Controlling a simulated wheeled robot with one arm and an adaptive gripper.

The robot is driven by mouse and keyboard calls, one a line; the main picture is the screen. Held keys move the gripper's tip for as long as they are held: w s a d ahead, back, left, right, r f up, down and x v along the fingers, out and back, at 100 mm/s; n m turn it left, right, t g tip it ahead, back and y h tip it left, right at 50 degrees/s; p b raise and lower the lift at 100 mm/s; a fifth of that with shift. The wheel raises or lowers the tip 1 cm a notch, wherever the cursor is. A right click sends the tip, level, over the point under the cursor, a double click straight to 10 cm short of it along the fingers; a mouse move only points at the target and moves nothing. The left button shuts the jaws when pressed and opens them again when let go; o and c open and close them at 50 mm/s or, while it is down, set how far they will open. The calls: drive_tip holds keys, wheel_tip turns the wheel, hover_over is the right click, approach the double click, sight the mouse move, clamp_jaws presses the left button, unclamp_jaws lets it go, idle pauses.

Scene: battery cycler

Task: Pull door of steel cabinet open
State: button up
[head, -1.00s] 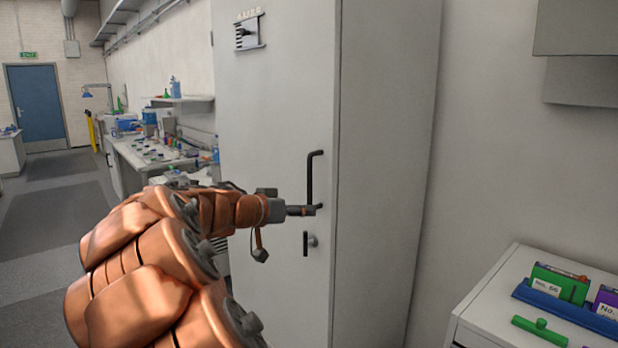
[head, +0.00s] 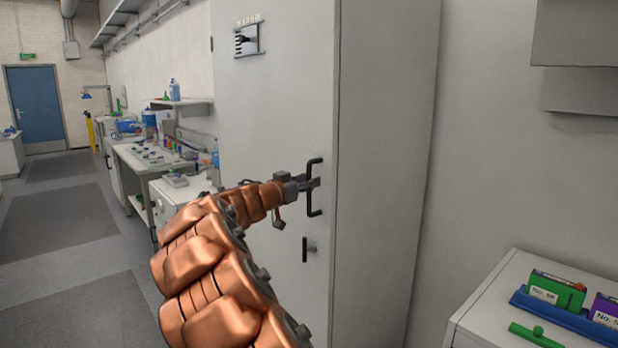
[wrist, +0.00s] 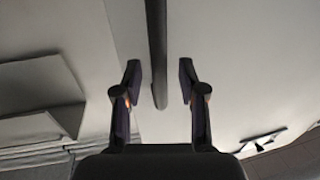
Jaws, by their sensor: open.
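The steel cabinet (head: 385,150) is tall and pale grey, and its door (head: 270,110) looks shut. A black bar handle (head: 314,203) stands upright near the door's right edge. My gripper (head: 314,184) is at the middle of the handle. In the wrist view my gripper (wrist: 160,85) is open, with one finger on each side of the handle bar (wrist: 157,50). The bar lies nearer the left finger, with a gap on the right; I cannot tell whether the left finger touches it. A small dark latch (head: 307,249) with a round knob sits below the handle.
A white cabinet top (head: 490,310) with a blue rack (head: 570,318) and a green tool (head: 535,335) stands at the lower right. Grey floor (head: 65,240) is clear at the left.

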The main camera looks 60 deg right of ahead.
drive_tip(key=shift+d, duration=0.55)
drive_tip(key=shift+f, duration=0.1)
clamp_jaws()
